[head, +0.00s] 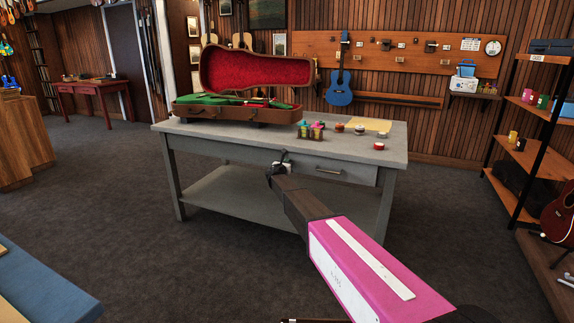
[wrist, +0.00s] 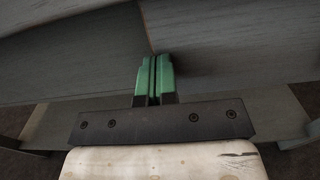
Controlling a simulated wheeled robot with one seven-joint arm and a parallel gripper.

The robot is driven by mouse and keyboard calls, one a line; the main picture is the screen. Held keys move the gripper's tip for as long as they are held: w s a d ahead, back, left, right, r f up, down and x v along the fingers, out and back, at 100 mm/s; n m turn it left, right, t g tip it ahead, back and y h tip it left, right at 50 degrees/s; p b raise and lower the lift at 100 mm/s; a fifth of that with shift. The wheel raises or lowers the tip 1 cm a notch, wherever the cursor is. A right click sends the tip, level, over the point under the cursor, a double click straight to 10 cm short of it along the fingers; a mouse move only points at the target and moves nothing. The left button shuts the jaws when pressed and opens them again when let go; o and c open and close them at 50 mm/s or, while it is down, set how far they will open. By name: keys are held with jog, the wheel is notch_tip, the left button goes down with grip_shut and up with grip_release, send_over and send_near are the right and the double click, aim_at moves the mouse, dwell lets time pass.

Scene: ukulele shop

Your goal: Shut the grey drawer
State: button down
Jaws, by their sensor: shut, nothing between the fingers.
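The grey drawer (head: 350,173) is in the front of the grey workbench, right of its middle, with a pale bar handle on its face. How far its front stands out from the bench is hard to tell. My gripper (head: 283,156) is at the bench front, left of the handle, near the drawer's left end. In the wrist view my gripper (wrist: 154,58) has its green fingers together and empty, pointing at grey panels. A panel seam shows just beyond the fingertips. Contact cannot be made out.
The grey workbench (head: 230,137) holds an open red-lined instrument case (head: 255,68), small bottles (head: 312,131) and several small round tins. Its lower shelf (head: 235,192) is bare. A black-framed shelf rack (head: 530,105) stands at right. The carpet before the bench is clear.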

jog(key=v, duration=1.3)
jog(key=s+d+f+m+g+h, duration=0.1)
jog(key=s+d+f+m+g, duration=0.35)
jog(key=s+d+m, duration=0.5)
jog(key=s+d+f+m+g+h, duration=0.1)
jog(key=s+d+f+m+g, duration=0.5)
jog(key=s+d, duration=0.6)
jog(key=s+d+f+m+g+y, duration=0.1)
jog(key=s+d+m+g+y, duration=0.2)
jog(key=s+m, duration=0.5)
jog(key=s+d+f+m+g+y, duration=0.1)
jog(key=s+d+m+g+y, duration=0.2)
jog(key=s, duration=1.3)
jog(key=d+m+y, duration=0.2)
jog(key=m, duration=0.3)
jog(key=shift+s+d+m+g, duration=0.1)
jog(key=shift+s+m+g, duration=0.05)
jog(key=shift+m+g, duration=0.1)
